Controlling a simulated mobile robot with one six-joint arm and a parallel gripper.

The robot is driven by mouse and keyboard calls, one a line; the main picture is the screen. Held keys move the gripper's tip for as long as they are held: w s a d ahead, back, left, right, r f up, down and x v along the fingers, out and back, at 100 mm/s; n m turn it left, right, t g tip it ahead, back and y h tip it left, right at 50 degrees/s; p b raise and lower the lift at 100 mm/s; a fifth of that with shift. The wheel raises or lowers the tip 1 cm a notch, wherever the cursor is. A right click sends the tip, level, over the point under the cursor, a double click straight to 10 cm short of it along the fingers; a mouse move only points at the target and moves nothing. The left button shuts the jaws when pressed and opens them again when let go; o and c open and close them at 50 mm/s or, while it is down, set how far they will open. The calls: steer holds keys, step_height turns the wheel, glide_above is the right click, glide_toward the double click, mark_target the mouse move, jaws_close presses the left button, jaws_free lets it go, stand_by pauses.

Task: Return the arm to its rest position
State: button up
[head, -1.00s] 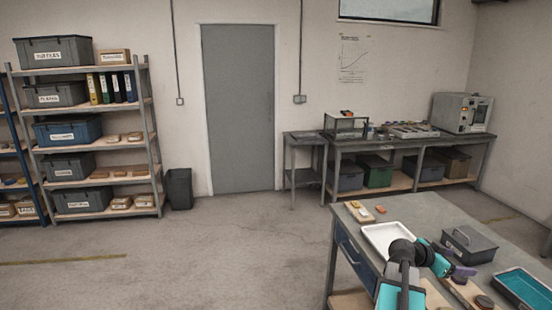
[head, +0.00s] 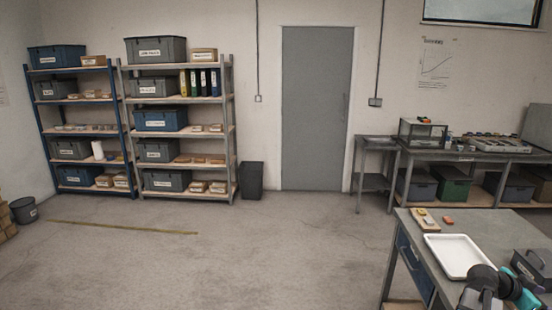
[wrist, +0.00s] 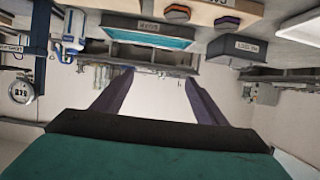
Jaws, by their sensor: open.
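My arm shows at the lower right of the head view, in front of the workbench (head: 405,225), with its dark joint and teal parts partly cut off by the frame edge. My gripper (wrist: 159,75) shows in the wrist view with its two dark purple fingers spread apart. Nothing is between them; a pale surface shows in the gap.
A white tray (head: 458,256) and a dark box (head: 533,266) stand on the workbench near my arm. The wrist view appears upside down and shows a teal tray (wrist: 150,38) and a labelled grey box (wrist: 237,47). Open floor (head: 260,250) lies left of the bench.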

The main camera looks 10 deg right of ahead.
steer(key=w+a+f+n+t+y, duration=0.1)
steer(key=w+a+f+n+y, duration=0.15)
steer(key=w+a+f, duration=0.6)
steer(key=w+a+f+n+t+y, duration=0.2)
steer(key=w+a+f+n, duration=0.25)
steer(key=a, duration=0.65)
steer(key=w+a+f+n+t+y, duration=0.1)
steer(key=w+a+f+n+y, duration=0.15)
steer(key=w+a+f, duration=0.55)
steer(key=s+a+f+n+y, duration=0.1)
steer(key=a+f+n+y, duration=0.2)
steer(key=a, duration=1)
steer(key=a+f+n+y, duration=0.1)
steer(key=a+f+n, duration=0.3)
steer(key=a, duration=0.8)
steer(key=s+a+f+n+y, duration=0.1)
steer(key=a+f+n+y, duration=0.2)
steer(key=a, duration=1)
steer(key=s+f+n+g+b, duration=0.1)
steer(key=s+f+g+b, duration=0.5)
steer(key=s+f, duration=1.9)
step_height(320, 180, down, 3)
steer(key=b, duration=0.4)
steer(key=shift+s+a+g+h, duration=0.3)
steer(key=shift+a+h, duration=0.05)
steer(key=shift+h, duration=0.05)
steer(key=shift+n, duration=0.25)
